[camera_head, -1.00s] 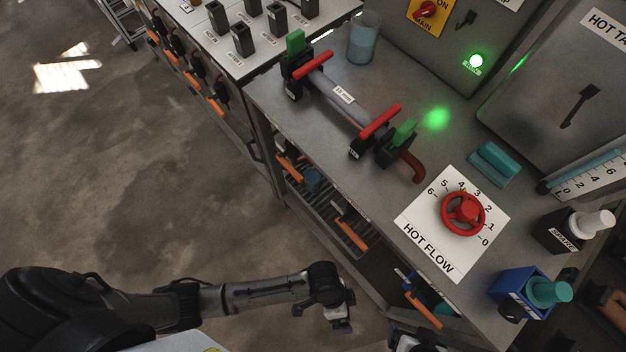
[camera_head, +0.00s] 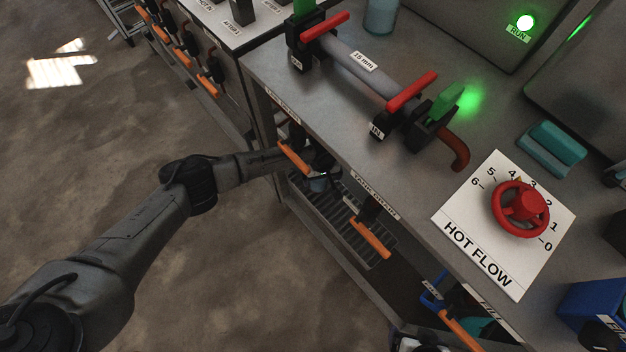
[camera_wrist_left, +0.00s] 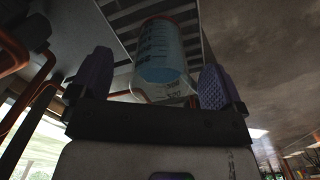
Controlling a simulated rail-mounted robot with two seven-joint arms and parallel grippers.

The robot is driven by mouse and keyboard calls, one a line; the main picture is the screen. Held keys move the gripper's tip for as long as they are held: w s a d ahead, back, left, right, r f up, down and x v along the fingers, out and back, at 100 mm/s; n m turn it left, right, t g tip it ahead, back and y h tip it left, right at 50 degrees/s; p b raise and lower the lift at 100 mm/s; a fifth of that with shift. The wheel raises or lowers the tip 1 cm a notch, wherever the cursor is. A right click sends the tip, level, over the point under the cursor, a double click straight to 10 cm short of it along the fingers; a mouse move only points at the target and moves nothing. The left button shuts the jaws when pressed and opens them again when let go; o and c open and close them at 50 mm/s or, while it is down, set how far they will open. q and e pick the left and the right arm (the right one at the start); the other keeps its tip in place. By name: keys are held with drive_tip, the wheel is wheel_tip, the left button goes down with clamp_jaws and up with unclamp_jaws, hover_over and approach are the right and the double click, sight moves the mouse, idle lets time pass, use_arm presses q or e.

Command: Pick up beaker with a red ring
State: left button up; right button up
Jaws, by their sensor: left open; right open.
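The beaker (camera_wrist_left: 163,55) stands on a slatted grate below the bench top. In the left wrist view it is clear, with blue liquid, graduation marks and a reddish line near one end. In the head view only a small bluish part of the beaker (camera_head: 318,185) shows beside my left gripper (camera_head: 322,172). In the left wrist view the purple fingers of my left gripper (camera_wrist_left: 153,86) are open, one on each side of the beaker, with gaps visible. My right gripper (camera_head: 420,345) is only partly in view at the bottom edge.
Orange-handled valves (camera_head: 294,158) hang along the bench front close to my left arm. Another beaker (camera_head: 381,16) stands on the bench top (camera_head: 400,165), near a pipe with red levers. A red handwheel (camera_head: 521,208) sits at the right. Open floor lies left.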

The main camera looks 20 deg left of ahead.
use_arm(q)
drive_tip(key=shift+n, duration=0.7)
drive_tip(key=shift+w+a+f+b, duration=0.25)
drive_tip(key=shift+a+f+b, duration=0.05)
drive_tip(key=shift+f+b, duration=0.4)
drive_tip(key=shift+w+a+f+b, duration=0.3)
drive_tip(key=shift+f+b, duration=0.25)
drive_tip(key=shift+f, duration=0.2)
drive_tip(key=shift+w+a+f+b, duration=0.25)
drive_tip(key=shift+f+b, duration=0.4)
drive_tip(key=shift+f, duration=0.05)
drive_tip(key=c, duration=0.6)
drive_tip(key=shift+r, duration=0.1)
drive_tip(key=c, duration=0.5)
drive_tip(key=shift+c, duration=0.2)
